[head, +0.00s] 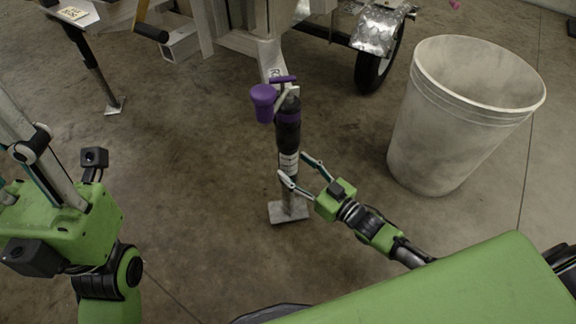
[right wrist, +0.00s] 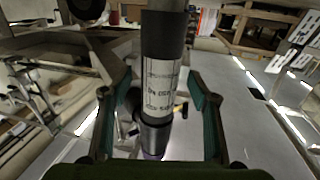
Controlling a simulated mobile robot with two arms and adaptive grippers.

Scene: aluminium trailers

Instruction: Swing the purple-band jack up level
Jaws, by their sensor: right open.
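The purple-band jack (head: 288,134) hangs upright in the head view.
A large pale bin (head: 455,125) stands right of the jack. The trailer frame (head: 257,45) and a wheel (head: 378,62) are behind it. Another jack (head: 95,70) stands at the upper left. The concrete floor around the purple-band jack is clear.

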